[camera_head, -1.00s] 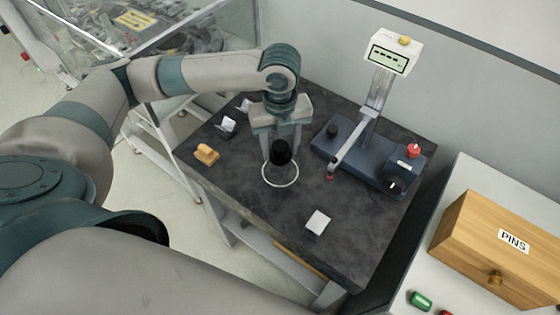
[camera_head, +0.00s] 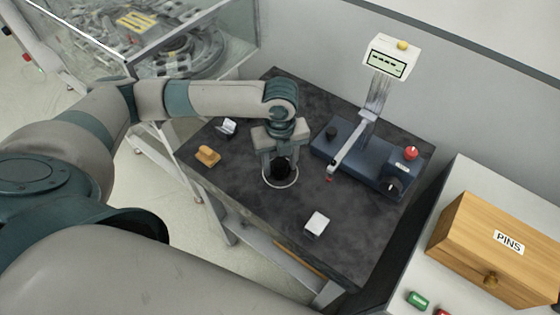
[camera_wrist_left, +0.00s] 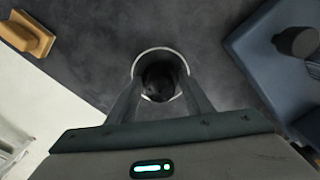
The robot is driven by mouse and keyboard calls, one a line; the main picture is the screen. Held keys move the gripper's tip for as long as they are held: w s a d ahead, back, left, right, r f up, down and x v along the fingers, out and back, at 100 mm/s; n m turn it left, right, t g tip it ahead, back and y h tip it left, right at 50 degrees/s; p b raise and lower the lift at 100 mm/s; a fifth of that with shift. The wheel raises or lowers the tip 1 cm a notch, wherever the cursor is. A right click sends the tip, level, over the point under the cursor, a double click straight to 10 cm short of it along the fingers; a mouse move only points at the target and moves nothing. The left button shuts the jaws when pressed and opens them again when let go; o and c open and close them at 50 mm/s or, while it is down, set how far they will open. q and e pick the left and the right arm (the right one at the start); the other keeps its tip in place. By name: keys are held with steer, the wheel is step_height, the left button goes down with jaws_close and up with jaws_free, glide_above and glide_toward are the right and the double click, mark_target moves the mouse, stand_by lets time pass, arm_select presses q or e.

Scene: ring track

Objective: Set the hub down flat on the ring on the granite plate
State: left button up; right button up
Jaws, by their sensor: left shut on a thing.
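The hub (camera_head: 281,169) is a black round piece between the fingers of my left gripper (camera_head: 280,164), which is shut on it. It is inside the outline of the white ring (camera_head: 268,184) that lies on the dark granite plate (camera_head: 265,222). In the left wrist view the hub (camera_wrist_left: 159,84) shows between the fingers, with the ring (camera_wrist_left: 137,64) around it. I cannot tell whether the hub touches the plate. My right gripper is not in view.
A blue gauge stand (camera_head: 375,160) with a display (camera_head: 388,60) and a thin arm stands right of the ring. A tan block (camera_head: 207,156) and small white blocks (camera_head: 316,224) lie on the plate. A wooden PINS box (camera_head: 500,245) is at the right.

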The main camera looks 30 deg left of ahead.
mark_target(280, 162)
arm_select(q)
steer(key=shift+f, duration=0.15)
steer(key=o, duration=1.5)
steer(key=shift+o, duration=0.2)
step_height(280, 162, up, 12)
steer(key=b, duration=0.3)
